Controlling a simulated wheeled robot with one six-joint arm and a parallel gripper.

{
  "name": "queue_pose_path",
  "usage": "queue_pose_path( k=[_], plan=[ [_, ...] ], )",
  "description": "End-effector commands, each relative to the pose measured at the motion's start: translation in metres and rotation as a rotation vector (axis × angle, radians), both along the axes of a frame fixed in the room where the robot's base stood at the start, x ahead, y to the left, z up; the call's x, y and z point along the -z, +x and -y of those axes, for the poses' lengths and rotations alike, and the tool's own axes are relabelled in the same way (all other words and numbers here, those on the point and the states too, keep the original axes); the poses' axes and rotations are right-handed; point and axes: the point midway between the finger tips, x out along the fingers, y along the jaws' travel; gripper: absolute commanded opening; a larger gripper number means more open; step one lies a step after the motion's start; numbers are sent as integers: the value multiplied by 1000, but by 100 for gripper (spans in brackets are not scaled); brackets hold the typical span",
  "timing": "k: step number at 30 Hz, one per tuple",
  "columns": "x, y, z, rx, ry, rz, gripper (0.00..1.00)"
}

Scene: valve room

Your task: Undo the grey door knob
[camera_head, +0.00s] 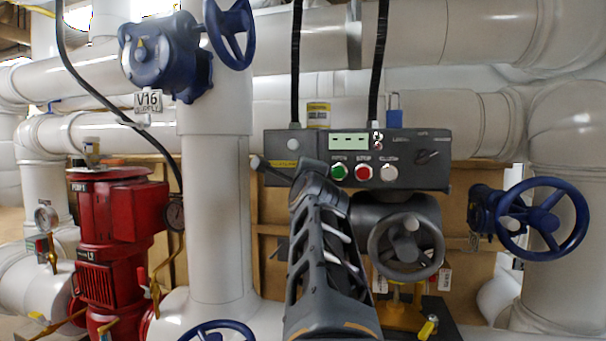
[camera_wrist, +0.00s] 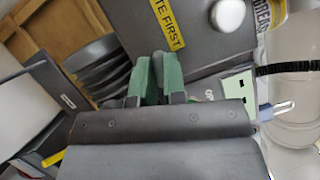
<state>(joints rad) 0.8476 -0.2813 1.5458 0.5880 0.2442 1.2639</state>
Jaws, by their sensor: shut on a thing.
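My gripper (camera_wrist: 159,68) has its two green pads close together at the face of a grey control box in the wrist view. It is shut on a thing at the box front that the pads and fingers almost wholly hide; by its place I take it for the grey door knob. In the head view my arm reaches up to the left part of the control box (camera_head: 420,146) and covers the spot, left of the green button (camera_head: 338,172). A yellow label (camera_wrist: 167,22) is just above the pads in the wrist view.
A pale round knob (camera_wrist: 228,15) sits near the label. A red button (camera_head: 363,172) is on the box front. A grey handwheel (camera_head: 405,246) stands below the box, close right of my arm. A dark lever (camera_head: 256,162) sticks out left. A white pipe (camera_head: 220,220) stands left.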

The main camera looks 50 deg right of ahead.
Motion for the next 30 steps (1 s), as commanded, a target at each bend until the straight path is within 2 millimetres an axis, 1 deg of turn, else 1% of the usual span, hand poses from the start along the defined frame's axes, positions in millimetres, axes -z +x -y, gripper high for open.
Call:
queue_pose_path(
  k=[1, 12, 29, 30],
  plan=[
    [-7, -2, 0, 4, -21, -16, 0],
    [-7, -2, 0, 5, -87, -138, 0],
    [-6, -2, 0, 5, -98, -159, 0],
    [-6, -2, 0, 5, -98, -159, 14]
  ],
)
